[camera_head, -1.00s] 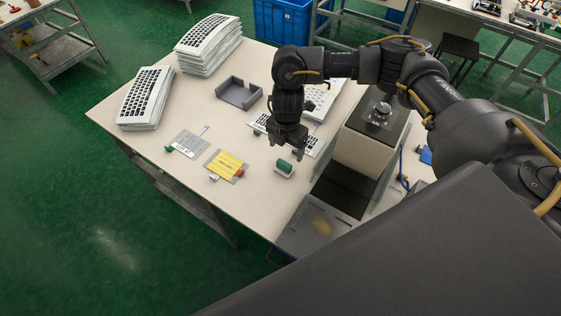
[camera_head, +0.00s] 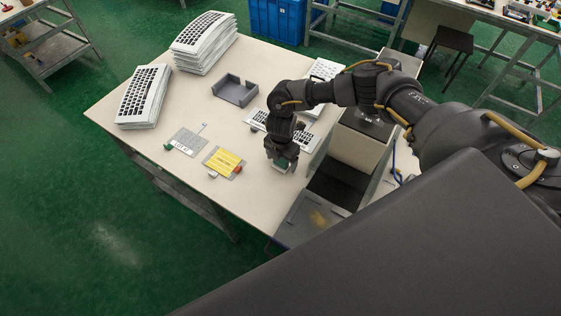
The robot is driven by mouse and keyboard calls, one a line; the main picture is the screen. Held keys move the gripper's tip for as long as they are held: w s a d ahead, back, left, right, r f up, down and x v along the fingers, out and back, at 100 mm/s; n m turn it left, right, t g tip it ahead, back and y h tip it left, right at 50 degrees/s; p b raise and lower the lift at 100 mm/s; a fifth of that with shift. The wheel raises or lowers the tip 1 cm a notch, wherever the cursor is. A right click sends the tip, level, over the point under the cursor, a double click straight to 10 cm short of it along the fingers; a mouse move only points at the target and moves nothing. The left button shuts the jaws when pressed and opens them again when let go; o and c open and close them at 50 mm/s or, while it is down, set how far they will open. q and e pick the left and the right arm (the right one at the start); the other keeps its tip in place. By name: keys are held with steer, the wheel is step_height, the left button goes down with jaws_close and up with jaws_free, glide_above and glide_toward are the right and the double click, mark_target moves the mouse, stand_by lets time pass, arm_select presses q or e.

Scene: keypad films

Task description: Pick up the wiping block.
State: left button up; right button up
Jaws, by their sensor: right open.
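The wiping block (camera_head: 280,167) is a small block with a green top and a pale base. It lies on the pale table right of the yellow sheet. My right gripper (camera_head: 281,162) points down right over it, with its open fingers at the block and hiding part of it. I cannot tell whether the fingers touch the block. My left gripper is not in view.
A yellow sheet (camera_head: 222,161) and a grey plate (camera_head: 186,142) lie to the left with small handles. Keypad film stacks (camera_head: 143,97) (camera_head: 204,43) and a grey holder (camera_head: 236,91) stand behind. A white machine (camera_head: 358,150) with a dark tray stands to the right.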

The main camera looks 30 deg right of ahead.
steer(key=shift+s, duration=0.1)
steer(key=c, duration=1.1)
steer(key=shift+r, duration=0.45)
step_height(320, 180, up, 2)
steer(key=shift+r+b, duration=0.2)
steer(key=shift+b, duration=0.1)
steer(key=shift+s+a+r+b, duration=0.15)
steer(key=shift+s+a+r, duration=0.3)
steer(key=shift+s+r, duration=1.5)
steer(key=shift+s+a+r+b, duration=0.1)
steer(key=shift+s+a+r, duration=0.3)
steer(key=shift+s+r, duration=1.55)
steer(key=shift+s+a+r+b, duration=0.15)
steer(key=shift+s+a+r, duration=0.55)
steer(key=shift+s, duration=2.25)
